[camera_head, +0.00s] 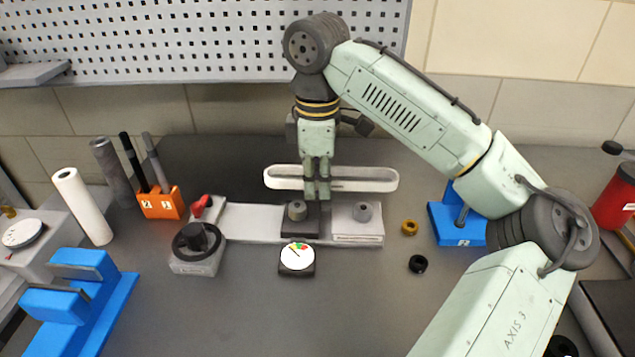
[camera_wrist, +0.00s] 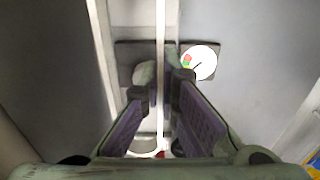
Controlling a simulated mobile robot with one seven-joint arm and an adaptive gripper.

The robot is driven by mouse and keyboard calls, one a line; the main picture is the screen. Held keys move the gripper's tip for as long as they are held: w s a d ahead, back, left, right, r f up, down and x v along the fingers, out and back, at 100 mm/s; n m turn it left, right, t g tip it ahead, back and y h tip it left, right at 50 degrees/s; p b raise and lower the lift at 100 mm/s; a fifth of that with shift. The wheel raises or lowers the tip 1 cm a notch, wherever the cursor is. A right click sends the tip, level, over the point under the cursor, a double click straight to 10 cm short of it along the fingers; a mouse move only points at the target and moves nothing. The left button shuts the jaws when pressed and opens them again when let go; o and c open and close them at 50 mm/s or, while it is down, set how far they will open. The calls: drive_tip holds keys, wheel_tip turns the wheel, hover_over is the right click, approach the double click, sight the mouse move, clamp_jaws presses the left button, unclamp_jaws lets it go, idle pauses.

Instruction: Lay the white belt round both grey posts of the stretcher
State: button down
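The white belt (camera_head: 370,186) is a long loop held in the air above the stretcher (camera_head: 255,222). My gripper (camera_head: 317,190) is shut on a strand of the belt, left of its middle in the head view. In the wrist view the belt (camera_wrist: 160,30) runs as a thin strip between the fingers (camera_wrist: 163,90). One grey post (camera_head: 297,210) stands on a dark block below the gripper; the other grey post (camera_head: 363,211) stands on the light block at the right. The belt looks clear of both posts.
A black knob (camera_head: 195,238) with a red lever (camera_head: 201,205) is at the stretcher's left end. A dial gauge (camera_head: 297,258) stands in front. A brass ring (camera_head: 410,228) and black ring (camera_head: 418,264) lie right. An orange holder (camera_head: 161,203) and blue stand (camera_head: 456,223) flank the stretcher.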

sight(318, 224)
drive_tip(key=shift+f+b, duration=1.1)
drive_tip(key=shift+f, duration=1.7)
drive_tip(key=shift+r+p, duration=0.1)
drive_tip(key=shift+p, duration=0.85)
drive_tip(key=shift+f+b, duration=0.5)
drive_tip(key=shift+f, duration=0.55)
drive_tip(key=c, duration=1.7)
unclamp_jaws()
wheel_tip(318, 224, up, 12)
drive_tip(key=shift+r, duration=0.1)
